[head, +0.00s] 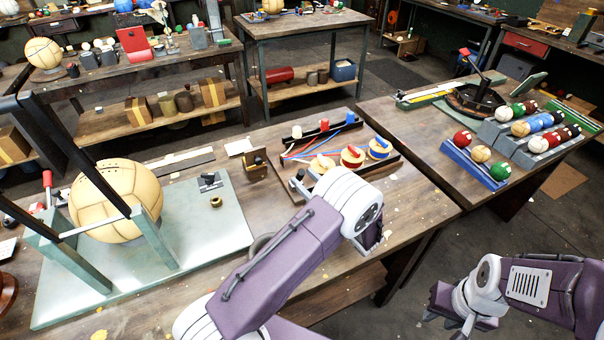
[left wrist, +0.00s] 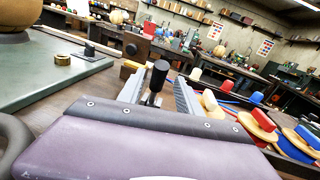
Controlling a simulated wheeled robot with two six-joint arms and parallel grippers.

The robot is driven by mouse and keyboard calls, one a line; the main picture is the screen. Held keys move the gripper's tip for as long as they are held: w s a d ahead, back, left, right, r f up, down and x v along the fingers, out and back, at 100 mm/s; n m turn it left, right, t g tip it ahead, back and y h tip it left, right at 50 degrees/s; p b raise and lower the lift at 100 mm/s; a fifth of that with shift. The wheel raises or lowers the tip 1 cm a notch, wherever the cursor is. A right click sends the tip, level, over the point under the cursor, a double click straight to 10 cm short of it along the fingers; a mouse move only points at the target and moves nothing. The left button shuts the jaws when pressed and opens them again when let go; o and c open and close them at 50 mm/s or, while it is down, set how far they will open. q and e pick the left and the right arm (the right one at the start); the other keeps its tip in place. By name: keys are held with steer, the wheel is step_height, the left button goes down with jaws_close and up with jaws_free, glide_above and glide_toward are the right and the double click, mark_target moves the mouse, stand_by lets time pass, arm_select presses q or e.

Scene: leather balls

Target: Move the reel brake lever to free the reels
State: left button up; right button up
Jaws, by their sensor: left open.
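The reel brake lever is a dark upright post with a black knob (left wrist: 160,70); in the head view its knob (head: 300,174) stands at the left end of the reel tray (head: 283,172). My left gripper (left wrist: 159,92) is open, with one finger on each side of the lever in the left wrist view. Touch cannot be made out. In the head view its fingers (head: 298,187) show only in part behind my arm. The yellow, red and blue reels (head: 352,157) sit to the right. My right gripper (head: 450,312) is low at the right, away from the tables; its finger gap is unclear.
A wooden block with a dark top (head: 255,165) stands left of the lever. A pale green plate (head: 215,232) carries a leather ball (head: 112,198) and a brass ring (head: 216,201). Colored threads (head: 315,146) run behind the reels. The right table (head: 420,140) holds racks of balls.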

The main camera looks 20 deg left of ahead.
arm_select(q)
steer(key=shift+s+x, duration=0.2)
steer(key=shift+x, duration=0.95)
steer(key=shift+w+a+r, duration=0.1)
jaws_close()
stand_by(0.4)
